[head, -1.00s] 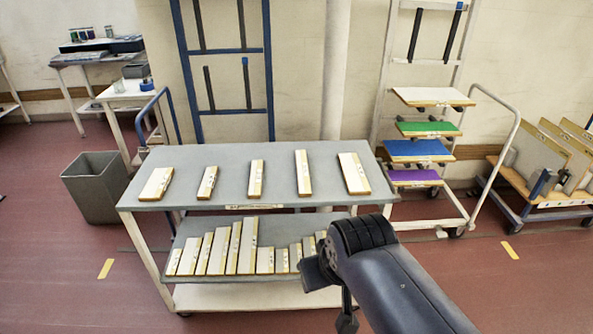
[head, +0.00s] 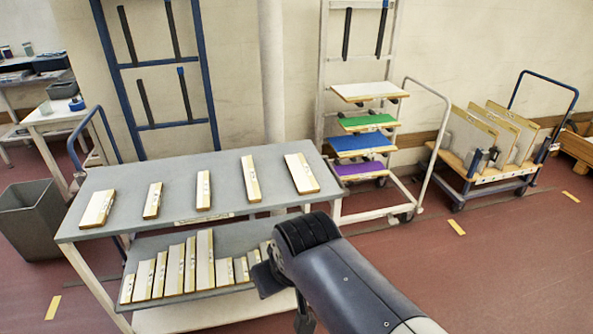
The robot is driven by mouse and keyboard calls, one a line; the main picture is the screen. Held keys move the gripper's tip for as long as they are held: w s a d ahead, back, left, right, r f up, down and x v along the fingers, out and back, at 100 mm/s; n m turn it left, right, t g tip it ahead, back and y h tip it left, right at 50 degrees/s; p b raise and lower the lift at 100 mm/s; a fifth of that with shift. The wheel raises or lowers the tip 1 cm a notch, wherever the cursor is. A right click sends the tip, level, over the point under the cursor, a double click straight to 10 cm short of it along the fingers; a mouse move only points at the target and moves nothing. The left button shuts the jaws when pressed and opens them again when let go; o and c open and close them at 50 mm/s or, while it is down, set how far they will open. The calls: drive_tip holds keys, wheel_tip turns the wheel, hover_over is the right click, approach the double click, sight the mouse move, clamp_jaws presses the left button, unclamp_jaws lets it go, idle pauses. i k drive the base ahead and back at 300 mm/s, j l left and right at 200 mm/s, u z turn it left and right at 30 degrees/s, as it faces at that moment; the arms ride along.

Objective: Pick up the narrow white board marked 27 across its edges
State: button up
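Several white boards with wooden edges lie apart on the grey top of a cart (head: 120,172). They include a wide one at the left (head: 97,209), a short narrow one (head: 153,200), a narrow one in the middle (head: 203,190), a long narrow one (head: 250,179) and a wide one at the right (head: 301,173). More boards (head: 190,262) stand in a row on the lower shelf. The marks are too small to read, so I cannot tell which is 27. My gripper (head: 268,280) is in front of the cart, partly hidden by my arm; its fingers are unclear.
A rack with white, green, blue and purple shelves (head: 362,145) stands right of the cart. A trolley with upright panels (head: 487,165) is farther right. A grey bin (head: 30,220) is at the left. The red floor at front right is clear.

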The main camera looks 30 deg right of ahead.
sight(203, 200)
drive_tip(key=i+j, duration=0.15)
drive_tip(key=i, duration=0.6)
drive_tip(key=i+j+z, duration=0.1)
drive_tip(key=i, duration=0.65)
